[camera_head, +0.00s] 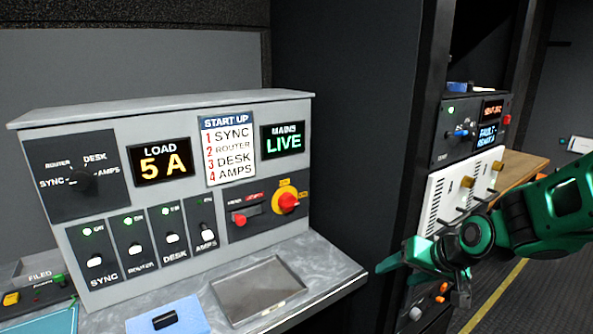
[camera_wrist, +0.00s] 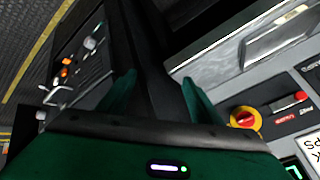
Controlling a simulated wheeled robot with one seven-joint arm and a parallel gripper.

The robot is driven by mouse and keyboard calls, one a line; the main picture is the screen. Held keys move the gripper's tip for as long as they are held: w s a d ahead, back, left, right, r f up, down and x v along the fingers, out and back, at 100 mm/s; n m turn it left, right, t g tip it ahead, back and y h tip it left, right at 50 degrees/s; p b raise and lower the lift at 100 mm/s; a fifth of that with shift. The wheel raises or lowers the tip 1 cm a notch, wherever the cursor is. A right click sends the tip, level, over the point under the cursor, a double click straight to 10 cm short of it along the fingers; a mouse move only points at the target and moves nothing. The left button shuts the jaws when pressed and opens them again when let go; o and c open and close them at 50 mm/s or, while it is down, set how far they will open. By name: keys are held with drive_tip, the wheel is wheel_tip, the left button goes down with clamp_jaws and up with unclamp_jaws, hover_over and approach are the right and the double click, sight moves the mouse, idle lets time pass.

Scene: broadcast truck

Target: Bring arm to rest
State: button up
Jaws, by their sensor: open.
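My gripper (camera_head: 428,276) is at the right of the head view, with its green fingers spread apart and nothing between them. It hangs in front of the rack, to the right of the grey control console (camera_head: 160,107). In the wrist view the two green fingers of my gripper (camera_wrist: 160,98) show apart, with a dark post edge and the console counter beyond them. My green and black arm reaches in from the right edge of the head view. The gripper appears clear of the console, but its distance to the rack front is hard to tell.
The console has a red-yellow rotary switch (camera_head: 287,201), several toggles and a metal tray (camera_head: 258,290). A dark rack with white modules (camera_head: 450,190) stands behind my arm. Open floor with a yellow line (camera_head: 497,296) lies right.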

drive_tip(key=s+d+r+m+g+h, duration=0.1)
drive_tip(key=s+d+g+h, duration=0.2)
drive_tip(key=s+d, duration=0.9)
drive_tip(key=s+d+r+m+g, duration=0.1)
drive_tip(key=s+d+g, duration=0.1)
drive_tip(key=s, duration=0.5)
drive_tip(key=s+d+r+m+g, duration=0.1)
drive_tip(key=s+d+m+g, duration=0.1)
drive_tip(key=s, duration=0.6)
drive_tip(key=shift+d+r, duration=0.15)
drive_tip(key=shift+r, duration=0.15)
drive_tip(key=shift+w+f, duration=0.25)
drive_tip(key=shift+w, duration=0.4)
